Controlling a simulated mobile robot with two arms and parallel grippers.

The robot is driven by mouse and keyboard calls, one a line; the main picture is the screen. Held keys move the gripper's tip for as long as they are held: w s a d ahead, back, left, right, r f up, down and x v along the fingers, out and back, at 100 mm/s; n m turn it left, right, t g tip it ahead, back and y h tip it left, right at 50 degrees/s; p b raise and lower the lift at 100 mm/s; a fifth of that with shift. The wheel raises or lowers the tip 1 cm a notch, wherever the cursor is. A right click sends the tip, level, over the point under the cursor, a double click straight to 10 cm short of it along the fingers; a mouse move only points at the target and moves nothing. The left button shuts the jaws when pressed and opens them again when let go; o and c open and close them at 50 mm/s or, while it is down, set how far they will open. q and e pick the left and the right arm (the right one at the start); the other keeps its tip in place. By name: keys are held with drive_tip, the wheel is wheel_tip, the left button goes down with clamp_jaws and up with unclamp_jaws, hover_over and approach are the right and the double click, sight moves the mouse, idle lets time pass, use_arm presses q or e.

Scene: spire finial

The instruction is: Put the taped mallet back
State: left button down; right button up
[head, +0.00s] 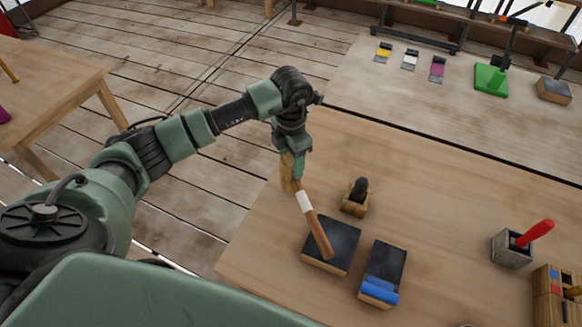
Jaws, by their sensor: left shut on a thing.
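The taped mallet has a pale wooden head (288,173), a white tape band (304,201) and a brown handle (318,232). My left gripper (298,172) is shut on the mallet at its head end and hides part of it. The handle slants down to the right, its end over a dark-topped wooden block (345,259). I cannot tell whether the handle touches that block. My right gripper is not in view.
On the wooden table (430,185) stand a small wooden piece with a black knob (356,196), a dark-topped block with a blue roll (378,291), and a grey box (511,250) holding a red-handled tool (536,233). A wooden rack (555,297) is at lower right. The table's right middle is clear.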

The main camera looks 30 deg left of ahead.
use_arm(q)
wheel_tip(320, 180, down, 4)
drive_tip(key=shift+r+p, duration=0.25)
drive_tip(key=shift+p, duration=0.15)
drive_tip(key=shift+f, duration=0.2)
drive_tip(key=shift+f, duration=0.15)
drive_tip(key=c, duration=0.6)
unclamp_jaws()
drive_tip(key=shift+s, duration=0.1)
